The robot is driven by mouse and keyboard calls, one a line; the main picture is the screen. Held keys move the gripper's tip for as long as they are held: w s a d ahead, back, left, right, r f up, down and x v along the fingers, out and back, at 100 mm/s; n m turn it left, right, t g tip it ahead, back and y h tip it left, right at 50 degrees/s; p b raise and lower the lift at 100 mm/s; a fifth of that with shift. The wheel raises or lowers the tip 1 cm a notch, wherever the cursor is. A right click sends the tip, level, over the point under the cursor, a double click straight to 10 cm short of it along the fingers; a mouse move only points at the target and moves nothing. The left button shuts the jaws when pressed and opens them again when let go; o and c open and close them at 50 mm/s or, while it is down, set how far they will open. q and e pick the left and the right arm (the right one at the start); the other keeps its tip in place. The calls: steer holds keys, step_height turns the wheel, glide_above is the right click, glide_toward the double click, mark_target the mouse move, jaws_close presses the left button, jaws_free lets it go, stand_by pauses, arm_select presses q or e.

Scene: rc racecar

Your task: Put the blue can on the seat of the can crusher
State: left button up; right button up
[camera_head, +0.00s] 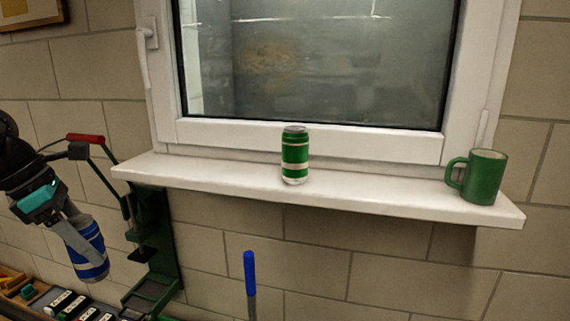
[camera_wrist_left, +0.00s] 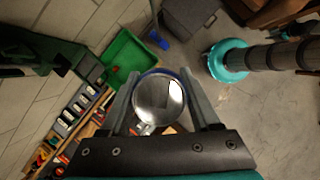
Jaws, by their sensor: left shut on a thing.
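The blue can (camera_head: 88,248) is held in my left gripper (camera_head: 78,240), tilted, at the left of the head view. In the left wrist view the can (camera_wrist_left: 159,101) shows its round silver end between the two fingers (camera_wrist_left: 160,100). The green can crusher (camera_head: 155,250) is mounted on the wall just right of the can, with a red-handled lever (camera_head: 86,138). Its seat (camera_head: 150,292) is low at its base, and the can is apart from it. The crusher's dark frame also shows at the upper left of the left wrist view (camera_wrist_left: 60,55). My right gripper is not in view.
A green can (camera_head: 295,156) and a green mug (camera_head: 482,177) stand on the white windowsill (camera_head: 390,193). A blue-handled tool (camera_head: 249,272) stands below the sill. A bench with several small items (camera_head: 65,303) lies at the lower left. A green bin (camera_wrist_left: 128,60) shows in the wrist view.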

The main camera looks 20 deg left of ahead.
arm_select(q)
steer(key=w+d+f+m+g+y+b, duration=0.1)
steer(key=d+f+m+g+b, duration=0.1)
steer(key=d+f+m, duration=0.3)
steer(key=w+d+f+m+g+y+b, duration=0.1)
steer(key=d+f+m, duration=0.5)
steer(key=d+m, duration=0.8)
steer(key=w+d+f+m+g+b, duration=0.1)
steer(key=d+f+m+g+b, duration=0.3)
steer(key=d+m, duration=0.5)
step_height(320, 180, down, 2)
steer(key=shift+w+d+f+m+g+y, duration=0.15)
steer(key=shift+d+f+m+g+y, duration=0.2)
steer(key=shift+d+g, duration=0.65)
steer(key=shift+d+r+t, duration=0.2)
steer(key=shift+d+t, duration=0.05)
steer(key=shift+t, duration=0.15)
steer(key=shift+f, duration=0.1)
